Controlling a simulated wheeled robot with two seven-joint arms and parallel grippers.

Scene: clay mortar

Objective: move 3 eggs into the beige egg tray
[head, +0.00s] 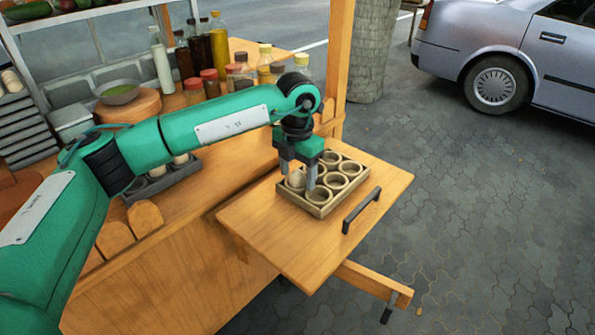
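The beige egg tray (321,210) lies on the wooden fold-out board, with several round cups. A pale egg (297,180) is at its left-hand cup, low between the fingers of my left gripper (298,178). The fingers point down on either side of the egg; whether they press on it cannot be told. The other cups that show look empty. A dark grey egg tray (158,185) stands on the counter behind my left arm. A few pale eggs (181,159) show in it, partly hidden by the arm. My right gripper is not in view.
The board (280,240) has free room around the tray and a dark handle (361,211) at its right. Bottles and jars (210,80) stand at the counter's back. A wooden post (341,60) rises behind the board. A car (510,55) is parked beyond.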

